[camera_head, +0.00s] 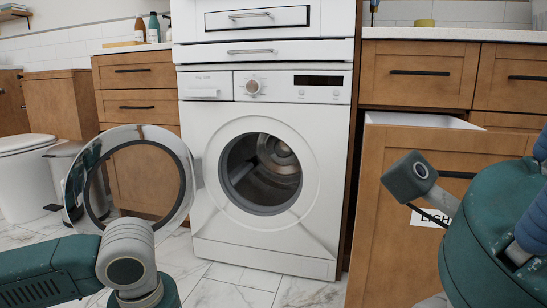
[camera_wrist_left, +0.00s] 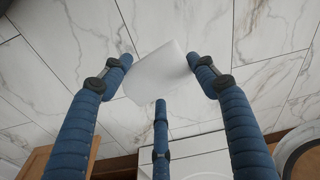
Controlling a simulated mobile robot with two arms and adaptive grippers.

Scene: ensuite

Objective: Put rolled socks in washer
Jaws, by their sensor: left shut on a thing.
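The white washer (camera_head: 265,115) stands in the middle of the head view. Its round door (camera_head: 183,180) is swung wide open to the left, and the drum (camera_head: 265,175) looks empty from here. In the left wrist view, my left gripper (camera_wrist_left: 159,76) is shut on white rolled socks (camera_wrist_left: 155,72), above the marble-patterned floor. The fingers of this gripper are below the head view's edge; only its arm shows at bottom left. My right gripper's body and parts of its blue fingers show at the right edge; its fingertips are cut off.
A tall wooden drawer (camera_head: 385,235) with a partly hidden label (camera_head: 428,217) is pulled out right of the washer. A toilet (camera_head: 25,170) and a bin (camera_head: 65,160) stand at left. Tiled floor (camera_head: 235,285) is clear before the washer.

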